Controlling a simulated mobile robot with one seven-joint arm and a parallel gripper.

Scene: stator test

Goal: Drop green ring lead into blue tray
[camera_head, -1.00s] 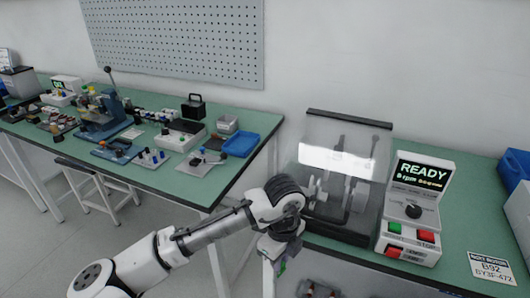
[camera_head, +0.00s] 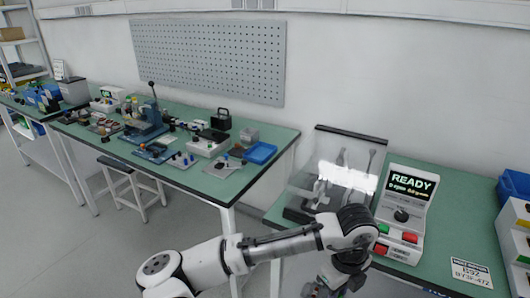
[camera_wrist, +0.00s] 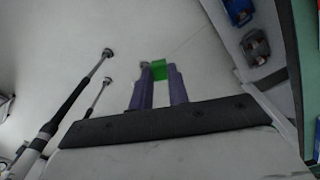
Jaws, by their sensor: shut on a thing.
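My gripper (camera_wrist: 159,74) shows in the wrist view with two purple-grey fingers. It is shut on a small green piece, the green ring lead (camera_wrist: 159,69), held between the fingertips. No ring hole or lead wire can be made out. In the head view my gripper (camera_head: 318,289) is at the bottom edge, low in front of the right bench, and the green piece cannot be made out there. The blue tray (camera_head: 260,153) lies on the right end of the left green bench, well to the left of and beyond my gripper. It looks empty.
The left bench (camera_head: 222,190) carries a blue press (camera_head: 146,124) and several small parts near the tray. The right bench (camera_head: 455,235) holds a clear-covered test rig (camera_head: 335,165) and a READY console (camera_head: 405,212). A white stool (camera_head: 125,180) stands by the left bench. Floor between is open.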

